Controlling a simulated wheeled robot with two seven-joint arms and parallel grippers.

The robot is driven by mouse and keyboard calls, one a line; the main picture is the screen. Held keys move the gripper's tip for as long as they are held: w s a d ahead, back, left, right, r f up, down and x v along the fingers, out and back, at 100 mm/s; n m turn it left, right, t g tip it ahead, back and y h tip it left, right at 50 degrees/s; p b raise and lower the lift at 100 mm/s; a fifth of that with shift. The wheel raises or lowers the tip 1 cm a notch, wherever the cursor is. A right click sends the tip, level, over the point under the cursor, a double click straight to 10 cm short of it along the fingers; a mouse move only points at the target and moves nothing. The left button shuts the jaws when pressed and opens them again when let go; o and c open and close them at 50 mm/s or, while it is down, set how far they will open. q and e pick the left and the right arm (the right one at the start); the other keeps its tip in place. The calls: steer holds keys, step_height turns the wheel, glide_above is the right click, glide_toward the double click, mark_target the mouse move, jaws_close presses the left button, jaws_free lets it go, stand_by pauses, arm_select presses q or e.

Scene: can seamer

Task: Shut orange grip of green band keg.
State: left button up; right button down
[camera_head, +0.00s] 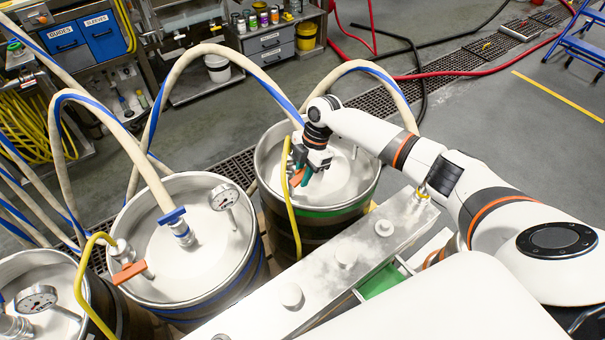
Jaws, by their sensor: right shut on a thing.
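The keg with the green band (340,210) stands right of the middle, upright, with an open-rimmed top. Its orange grip (296,178) shows as a small piece at the left of the keg's top, beside a yellow hose. My right gripper (304,178) reaches down over this top and is shut on the orange grip. The gripper and wrist hide much of the grip and its fitting, so its exact angle is hard to tell. My left gripper is not in view.
A blue-band keg (190,300) with its own orange grip (129,272), gauge and hoses stands to the left. Another keg (40,275) is at the lower left. A metal beam (330,262) runs in front. Beige hoses arch over the kegs. Open floor lies behind.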

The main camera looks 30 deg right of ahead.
steer(key=y+b, duration=0.3)
steer(key=b, duration=0.1)
steer(key=shift+f+y, duration=0.25)
steer(key=shift+y, duration=0.15)
steer(key=shift+r+g+y+b, duration=0.2)
steer(key=shift+g+y+b, duration=0.1)
steer(key=shift+y+b, duration=0.5)
steer(key=c, duration=1.5)
jaws_free()
steer(key=shift+d, duration=0.1)
steer(key=b+v, duration=0.2)
steer(key=v, duration=1)
steer(key=shift+w+r, duration=0.1)
